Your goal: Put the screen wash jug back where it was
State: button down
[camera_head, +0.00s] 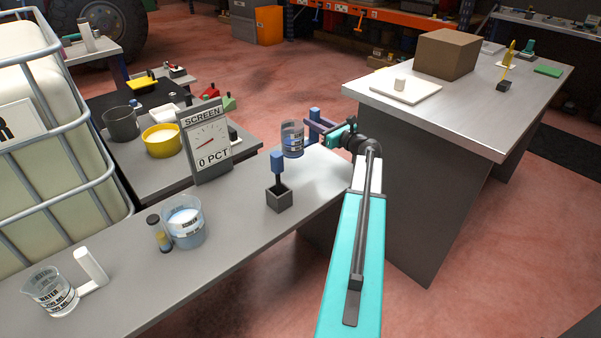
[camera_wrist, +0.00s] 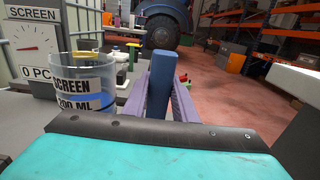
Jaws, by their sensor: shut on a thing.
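Nearer are a larger jug of bluish liquid (camera_head: 184,222), small vials (camera_head: 158,235) and the water jug (camera_head: 51,291). A steel workbench (camera_head: 450,110) is right. Bench surface between holder and jug is clear.

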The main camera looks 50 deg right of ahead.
aim_at(317, 138)
jog(key=shift+f+b, duration=0.4)
jog(key=shift+f, duration=2.7)
jog(key=shift+f, duration=1.85)
jog(key=shift+f+b, duration=0.15)
jog(key=shift+b, duration=0.15)
jog(key=c, duration=1.4)
grip_release()
jog(key=shift+c, duration=0.2)
